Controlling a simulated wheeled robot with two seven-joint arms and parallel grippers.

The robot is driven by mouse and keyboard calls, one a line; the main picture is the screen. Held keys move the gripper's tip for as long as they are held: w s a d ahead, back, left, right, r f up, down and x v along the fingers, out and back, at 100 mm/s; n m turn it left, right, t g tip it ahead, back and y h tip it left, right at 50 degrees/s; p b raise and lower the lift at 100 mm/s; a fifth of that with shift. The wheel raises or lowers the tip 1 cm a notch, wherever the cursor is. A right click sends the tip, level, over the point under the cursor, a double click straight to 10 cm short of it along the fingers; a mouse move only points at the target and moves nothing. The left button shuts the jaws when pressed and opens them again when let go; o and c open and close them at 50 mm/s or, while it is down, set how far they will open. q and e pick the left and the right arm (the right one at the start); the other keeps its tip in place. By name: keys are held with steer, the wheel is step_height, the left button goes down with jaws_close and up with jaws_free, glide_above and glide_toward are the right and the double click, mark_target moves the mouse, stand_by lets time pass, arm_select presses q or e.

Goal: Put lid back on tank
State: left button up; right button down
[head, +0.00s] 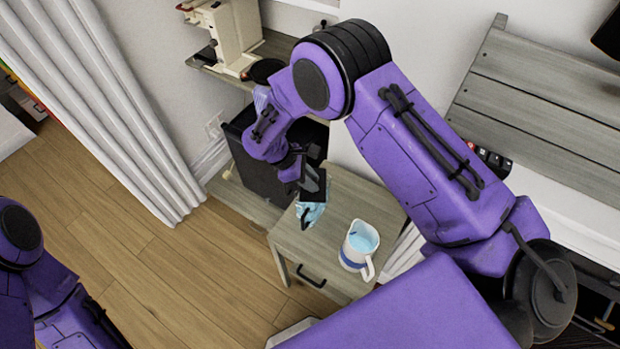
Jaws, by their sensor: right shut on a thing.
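My right gripper (312,190) reaches down over the small wooden cabinet and is shut on a light-blue translucent piece (310,213). That piece has a dark part on it and is partly hidden by the fingers. I cannot tell whether it is the lid or part of the tank, or whether it touches the cabinet top. Nothing else in view is clearly the tank. My left gripper is out of view; only part of my left arm shows at the lower left.
A white jug (355,262) with a blue band and pale-blue contents stands on the wooden cabinet (325,262), right of my right gripper. A cream machine (232,35) stands on a shelf behind. A dark box (250,165) is left of the cabinet. The floor (150,260) at left is clear.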

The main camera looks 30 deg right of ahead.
stand_by(0.3)
steer(key=shift+c, duration=2)
jaws_free()
steer(key=shift+r, duration=3.5)
jaws_close()
steer(key=shift+f, duration=0.15)
steer(key=shift+f+b, duration=1.05)
steer(key=shift+f, duration=0.95)
